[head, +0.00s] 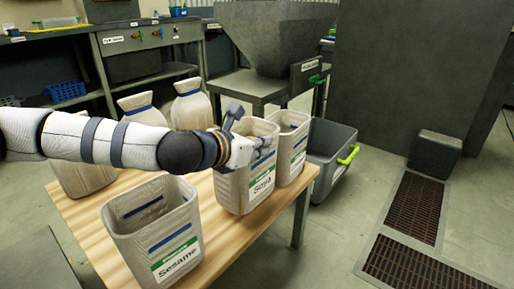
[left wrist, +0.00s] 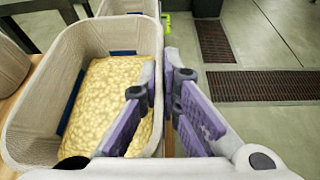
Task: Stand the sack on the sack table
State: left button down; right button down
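The nearest filled-looking open sack, labelled Soya (head: 232,190), stands upright on the wooden table (head: 245,238) near its right edge. I cannot make out firm contact with the rim. My right gripper is not in view.
A sack labelled Sesame (head: 165,235) stands at the front left, and another open sack (head: 293,150) is just behind Soya. Tied sacks (head: 192,106) stand at the back. A grey bin (head: 332,140) is beyond the table. Floor grates lie at the right.

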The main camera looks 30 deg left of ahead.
aim_at(260, 168)
pick_arm(q)
notch_tip(260, 168, down, 4)
jog(key=shift+f+b, duration=0.2)
jog(key=shift+b, duration=0.7)
jog(key=shift+r, duration=0.1)
jog(key=c, duration=1.8)
grip_release()
